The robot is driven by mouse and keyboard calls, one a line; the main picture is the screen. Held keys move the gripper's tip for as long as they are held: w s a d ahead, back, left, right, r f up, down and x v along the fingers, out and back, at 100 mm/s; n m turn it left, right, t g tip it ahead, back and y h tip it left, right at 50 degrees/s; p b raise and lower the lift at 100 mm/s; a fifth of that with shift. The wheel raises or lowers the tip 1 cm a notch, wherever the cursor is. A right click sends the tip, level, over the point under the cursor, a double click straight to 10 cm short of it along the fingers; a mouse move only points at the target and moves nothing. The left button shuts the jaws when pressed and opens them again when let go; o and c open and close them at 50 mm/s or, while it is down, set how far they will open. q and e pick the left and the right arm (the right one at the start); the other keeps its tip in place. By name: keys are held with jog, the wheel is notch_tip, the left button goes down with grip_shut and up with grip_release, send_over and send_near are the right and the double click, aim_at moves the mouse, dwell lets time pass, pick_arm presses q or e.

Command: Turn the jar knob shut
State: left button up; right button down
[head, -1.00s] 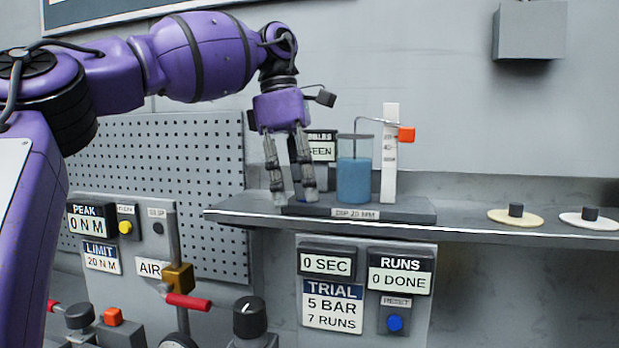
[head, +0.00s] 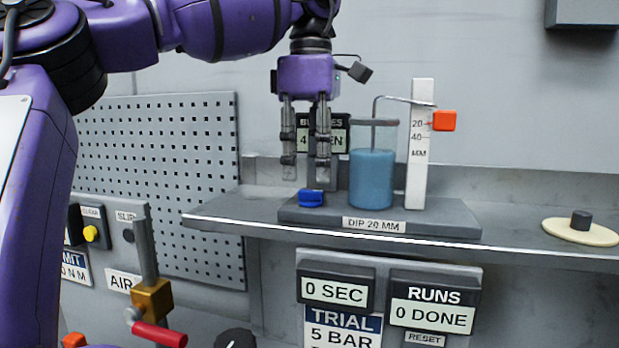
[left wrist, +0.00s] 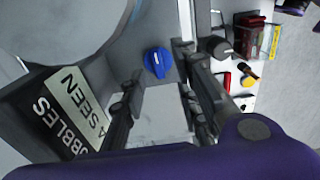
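The jar knob (head: 311,197) is a small blue knob on the left end of the grey base (head: 440,222), in front of and left of the glass jar (head: 372,175) of blue liquid. My left gripper (head: 305,172) points down above the knob, open and empty, its fingers apart. In the left wrist view the blue knob (left wrist: 158,62) shows whole, with a white line on its face, beyond the gap between the two fingers. The fingers appear clear of it. My right gripper is not in view.
A white scale (head: 419,165) with an orange block (head: 443,120) stands right of the jar. A bubbles sign (head: 335,135) stands behind the fingers. The shelf (head: 510,235) is bare up to a cream disc (head: 580,232). Panels and a red-handled valve (head: 160,335) are below.

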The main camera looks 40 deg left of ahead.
aim_at(311, 197)
pick_arm(q)
jog(key=shift+w+f, duration=0.1)
jog(key=shift+f, duration=1.65)
grip_shut()
